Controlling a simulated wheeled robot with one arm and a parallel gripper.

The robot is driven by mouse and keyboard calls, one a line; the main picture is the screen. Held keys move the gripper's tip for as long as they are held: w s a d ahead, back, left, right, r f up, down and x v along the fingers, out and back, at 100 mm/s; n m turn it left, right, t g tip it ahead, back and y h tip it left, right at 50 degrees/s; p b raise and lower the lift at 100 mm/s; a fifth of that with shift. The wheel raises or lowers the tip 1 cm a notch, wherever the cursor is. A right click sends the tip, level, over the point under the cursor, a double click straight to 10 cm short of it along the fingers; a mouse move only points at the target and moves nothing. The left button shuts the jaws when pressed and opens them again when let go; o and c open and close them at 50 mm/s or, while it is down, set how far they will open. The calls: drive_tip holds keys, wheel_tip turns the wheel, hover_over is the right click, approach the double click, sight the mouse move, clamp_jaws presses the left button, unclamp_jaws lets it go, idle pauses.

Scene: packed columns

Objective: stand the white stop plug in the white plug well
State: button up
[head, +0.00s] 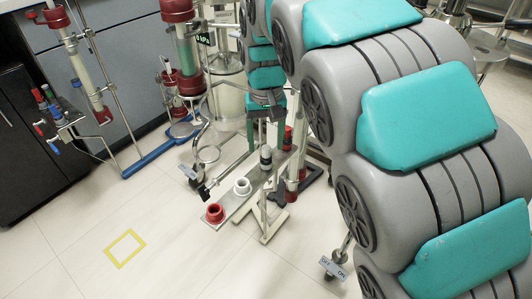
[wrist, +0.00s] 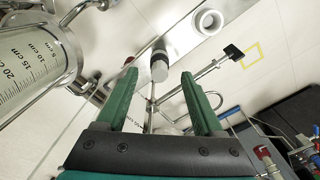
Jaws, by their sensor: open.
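The white stop plug, a pale cap (wrist: 159,71), stands upright in a dark collar on a narrow metal shelf. It also shows in the head view (head: 266,151). The white plug well (head: 242,186) is an open white ring on the same shelf, to the lower left of the plug. It shows at the top of the wrist view (wrist: 208,21) and looks empty. My gripper (wrist: 158,73) is open and empty, its green fingers pointing at the plug. The plug appears between the fingertips; I cannot tell the depth gap. In the head view my gripper (head: 266,118) is above the plug.
A red well (head: 214,213) sits at the shelf's near end. Glass columns on stands (head: 190,65) crowd the left, and a graduated cylinder (wrist: 35,65) is close to my gripper in the wrist view. A thin rod with a black tip (wrist: 232,52) lies near the shelf.

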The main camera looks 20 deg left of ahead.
sight(266, 157)
wheel_tip(266, 157, down, 2)
drive_tip(key=shift+f, duration=0.25)
clamp_jaws()
idle(0.4)
